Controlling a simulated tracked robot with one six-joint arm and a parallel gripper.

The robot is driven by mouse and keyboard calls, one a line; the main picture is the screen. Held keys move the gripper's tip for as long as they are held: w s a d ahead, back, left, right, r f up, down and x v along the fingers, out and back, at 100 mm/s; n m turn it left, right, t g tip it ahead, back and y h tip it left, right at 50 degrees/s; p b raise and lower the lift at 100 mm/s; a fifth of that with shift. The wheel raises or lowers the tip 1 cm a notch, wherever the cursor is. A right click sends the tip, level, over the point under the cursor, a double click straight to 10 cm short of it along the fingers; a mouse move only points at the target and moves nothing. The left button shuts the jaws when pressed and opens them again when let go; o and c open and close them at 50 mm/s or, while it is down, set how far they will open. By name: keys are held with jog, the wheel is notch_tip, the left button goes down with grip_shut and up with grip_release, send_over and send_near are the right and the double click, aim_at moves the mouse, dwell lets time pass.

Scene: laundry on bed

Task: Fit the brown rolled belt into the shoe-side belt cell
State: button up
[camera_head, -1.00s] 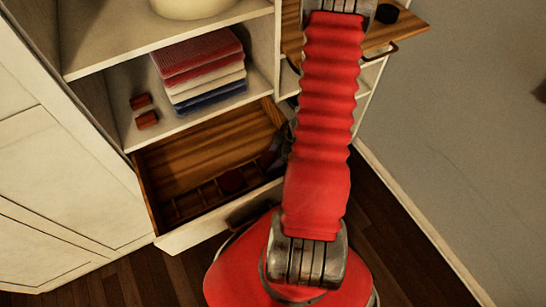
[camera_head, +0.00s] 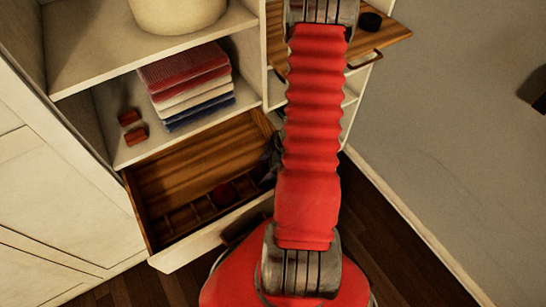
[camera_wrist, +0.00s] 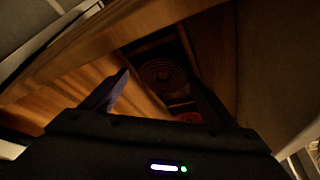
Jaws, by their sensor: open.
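A brown coiled belt (camera_wrist: 163,75) lies in a dark compartment in the wrist view, ahead of and between my fingertips. A reddish roll (camera_wrist: 188,117) sits nearer, partly hidden by my right finger. In the head view a dark red roll (camera_head: 224,193) sits in a cell of the open drawer (camera_head: 203,243); the brown coil cannot be made out there. My gripper (camera_wrist: 160,85) is open, with nothing between its fingers. In the head view it is a dark shape (camera_head: 270,163) at the drawer's right side, partly hidden by my red arm. I cannot tell which cell is shoe-side.
Folded cloths (camera_head: 187,85) and two small red-brown blocks (camera_head: 136,135) lie on the shelf above the drawer. A pale round container (camera_head: 178,12) stands higher up. A wooden board (camera_head: 385,40) at upper right bears a black round thing (camera_head: 370,21). The drawer walls are close around my gripper.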

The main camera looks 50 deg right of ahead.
jog(key=shift+r, duration=0.35)
jog(key=v, duration=1.2)
dwell(0.5)
jog(key=w+d+r+m+t+h, duration=0.1)
jog(key=w+d+r+t+h, duration=0.15)
jog(key=w+r, duration=0.35)
jog(key=w+d+r+m+t+h, duration=0.1)
jog(key=w+r+h, duration=0.2)
jog(key=w+r, duration=0.3)
notch_tip(320, 180, up, 12)
jog(key=w+a+m+h, duration=0.2)
jog(key=m+h, duration=0.1)
jog(key=h, duration=0.1)
jog(key=s+a+r+m+y, duration=0.1)
jog(key=s+a, duration=0.3)
jog(key=a, duration=0.5)
jog(key=s+a+r+m+g+y, duration=0.1)
jog(key=s+a, duration=0.4)
jog(key=a, duration=0.5)
jog(key=s+a+r+m+y, duration=0.1)
jog(key=s+a+r+y, duration=0.2)
jog(key=a, duration=0.6)
jog(key=shift+s+a+y, duration=0.35)
jog(key=shift+s+y, duration=0.4)
jog(key=shift+s, duration=0.1)
